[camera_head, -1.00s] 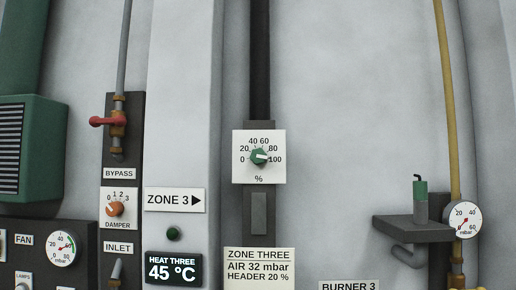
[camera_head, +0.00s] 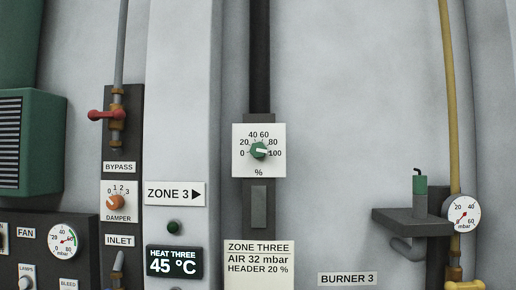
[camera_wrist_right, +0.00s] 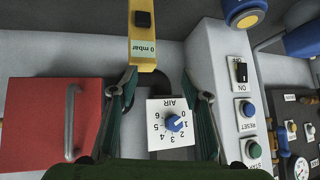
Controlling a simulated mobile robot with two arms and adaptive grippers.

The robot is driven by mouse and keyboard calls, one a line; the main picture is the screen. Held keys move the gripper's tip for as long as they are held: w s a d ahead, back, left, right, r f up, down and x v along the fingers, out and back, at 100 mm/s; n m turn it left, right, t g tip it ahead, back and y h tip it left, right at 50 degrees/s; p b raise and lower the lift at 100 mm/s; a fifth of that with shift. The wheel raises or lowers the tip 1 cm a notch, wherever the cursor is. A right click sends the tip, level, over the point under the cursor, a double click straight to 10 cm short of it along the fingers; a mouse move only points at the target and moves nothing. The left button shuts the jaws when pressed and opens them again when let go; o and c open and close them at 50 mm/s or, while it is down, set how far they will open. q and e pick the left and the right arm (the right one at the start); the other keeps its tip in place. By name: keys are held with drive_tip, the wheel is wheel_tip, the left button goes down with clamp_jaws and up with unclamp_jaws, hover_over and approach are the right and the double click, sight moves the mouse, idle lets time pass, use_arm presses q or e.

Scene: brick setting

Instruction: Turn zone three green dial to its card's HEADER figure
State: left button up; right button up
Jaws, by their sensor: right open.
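The zone three green dial (camera_head: 259,150) sits on a white plate marked 0 to 100 %. Its white mark points right, close to 100. The ZONE THREE card (camera_head: 259,266) below it reads AIR 32 mbar and HEADER 20 %. Neither gripper shows in the head view. In the right wrist view my right gripper (camera_wrist_right: 161,95) is open, with its fingers either side of a blue dial (camera_wrist_right: 174,123) on a plate marked AIR, 0 to 6. Nothing shows between the fingertips; I cannot tell how far off the blue dial is.
In the head view, an orange damper dial (camera_head: 115,202) and red bypass lever (camera_head: 101,114) are at left. A dark shelf (camera_head: 411,221) juts out at right beside a gauge (camera_head: 464,213). The right wrist view shows a red panel (camera_wrist_right: 28,120) and buttons (camera_wrist_right: 247,108).

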drive_tip(key=w+a+r+t, duration=0.1)
drive_tip(key=w+a+r, duration=0.1)
drive_tip(key=r, duration=0.8)
drive_tip(key=w+a+r+t, duration=0.2)
drive_tip(key=r, duration=0.8)
drive_tip(key=w+a+r+t, duration=0.1)
drive_tip(key=w+a+r, duration=0.1)
drive_tip(key=r, duration=0.8)
drive_tip(key=m+t+h+p, duration=0.3)
drive_tip(key=t+p, duration=0.2)
drive_tip(key=p, duration=0.4)
approach(259, 148)
drive_tip(key=w, duration=0.8)
drive_tip(key=shift+w+f, duration=0.2)
drive_tip(key=shift+w, duration=0.3)
drive_tip(key=c, duration=1.1)
